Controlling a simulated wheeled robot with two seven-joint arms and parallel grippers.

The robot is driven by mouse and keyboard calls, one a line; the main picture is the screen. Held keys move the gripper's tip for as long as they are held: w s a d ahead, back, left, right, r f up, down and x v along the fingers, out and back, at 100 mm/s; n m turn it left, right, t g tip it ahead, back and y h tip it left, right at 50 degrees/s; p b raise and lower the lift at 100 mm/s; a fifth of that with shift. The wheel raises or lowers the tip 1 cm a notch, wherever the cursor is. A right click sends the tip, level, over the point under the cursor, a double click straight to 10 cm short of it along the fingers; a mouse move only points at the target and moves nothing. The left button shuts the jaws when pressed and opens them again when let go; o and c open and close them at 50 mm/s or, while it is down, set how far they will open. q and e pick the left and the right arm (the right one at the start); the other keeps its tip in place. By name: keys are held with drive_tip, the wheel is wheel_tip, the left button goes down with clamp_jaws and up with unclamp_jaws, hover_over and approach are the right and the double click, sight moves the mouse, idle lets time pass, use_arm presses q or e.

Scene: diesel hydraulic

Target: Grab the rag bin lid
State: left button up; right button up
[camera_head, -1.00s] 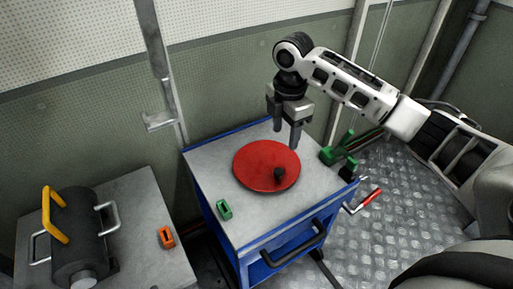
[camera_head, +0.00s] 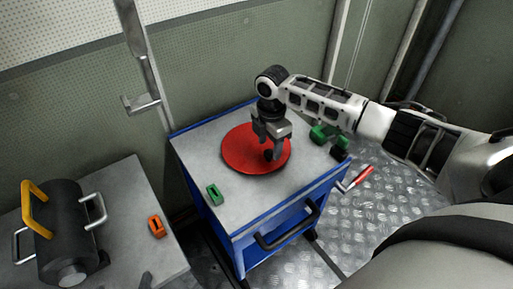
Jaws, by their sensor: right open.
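The rag bin lid is a round red disc (camera_head: 243,153) with a small dark knob (camera_head: 267,155) near its right front side. It lies flat on the grey top of the blue cart. My right gripper (camera_head: 269,152) points down over the right part of the lid, with its fingers open and close to the knob. One finger partly hides the knob, and I cannot tell whether the fingers touch it. My left gripper is not in view.
The blue cart (camera_head: 272,218) also bears a small green part (camera_head: 214,194) and a green and black item (camera_head: 321,134). A red-handled crank (camera_head: 360,179) sticks out at its right. A grey table (camera_head: 133,196) at left holds a dark cylinder (camera_head: 62,225) and an orange part (camera_head: 156,227).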

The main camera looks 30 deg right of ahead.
wheel_tip(320, 180, down, 2)
drive_tip(key=shift+w+f, duration=0.1)
drive_tip(key=shift+f, duration=0.2)
clamp_jaws()
drive_tip(key=shift+r, duration=0.2)
